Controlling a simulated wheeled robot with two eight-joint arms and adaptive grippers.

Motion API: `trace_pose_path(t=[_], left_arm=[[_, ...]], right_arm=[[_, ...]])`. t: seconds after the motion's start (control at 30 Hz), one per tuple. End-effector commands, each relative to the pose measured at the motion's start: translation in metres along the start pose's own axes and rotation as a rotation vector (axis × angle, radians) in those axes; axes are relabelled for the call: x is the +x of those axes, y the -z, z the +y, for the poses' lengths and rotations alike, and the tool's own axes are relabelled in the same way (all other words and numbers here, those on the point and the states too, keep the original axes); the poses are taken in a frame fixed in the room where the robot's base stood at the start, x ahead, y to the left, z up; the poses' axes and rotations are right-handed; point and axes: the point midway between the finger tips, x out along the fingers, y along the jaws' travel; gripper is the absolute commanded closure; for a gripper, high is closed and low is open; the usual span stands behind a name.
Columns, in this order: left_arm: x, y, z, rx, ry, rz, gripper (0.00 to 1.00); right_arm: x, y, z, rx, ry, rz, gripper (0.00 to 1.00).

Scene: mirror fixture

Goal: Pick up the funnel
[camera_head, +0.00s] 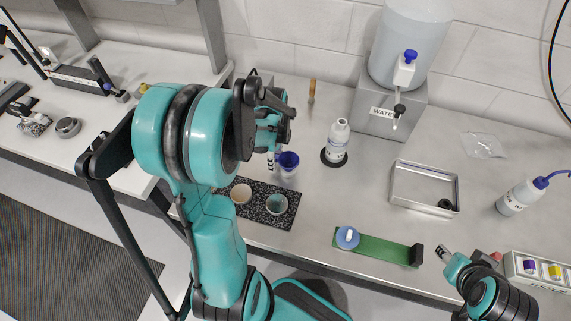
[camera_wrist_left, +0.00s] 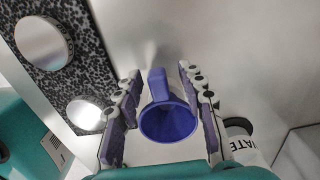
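My left gripper (camera_head: 277,148) is over the funnel. In its wrist view the fingers of the left gripper (camera_wrist_left: 160,76) are spread on either side of the funnel, with gaps showing. My right gripper (camera_head: 445,254) is low at the right, away from the funnel; its opening is too small to tell.
A white bottle (camera_head: 337,140) stands right of the funnel, near the water dispenser (camera_head: 388,112). A metal tray (camera_head: 402,203), a green strip (camera_head: 385,247) and a wash bottle (camera_head: 517,198) are farther right.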

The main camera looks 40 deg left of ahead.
Motion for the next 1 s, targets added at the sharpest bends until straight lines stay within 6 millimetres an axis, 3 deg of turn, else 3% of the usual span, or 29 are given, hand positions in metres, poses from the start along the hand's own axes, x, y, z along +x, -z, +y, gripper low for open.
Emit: trace_pose_path(t=[0.17, 0.3, 0.33, 0.73, 1.0], left_arm=[[-0.001, 0.0, 0.0, 0.0, 0.0, 0.0, 0.6], [-0.001, 0.0, 0.0, 0.0, 0.0, 0.0, 0.97], [-0.001, 0.0, 0.0, 0.0, 0.0, 0.0, 1.0], [-0.006, 0.0, 0.0, 0.0, 0.0, 0.0, 1.0], [-0.059, 0.0, 0.0, 0.0, 0.0, 0.0, 1.0]], right_arm=[[-0.001, 0.001, 0.0, 0.0, 0.0, 0.0, 0.6], [-0.001, 0.001, 0.0, 0.0, 0.0, 0.0, 0.6], [-0.001, 0.001, 0.0, 0.0, 0.0, 0.0, 0.6], [-0.003, 0.002, 0.0, 0.0, 0.0, 0.0, 0.6], [-0.019, 0.014, 0.0, 0.0, 0.0, 0.0, 0.6]])
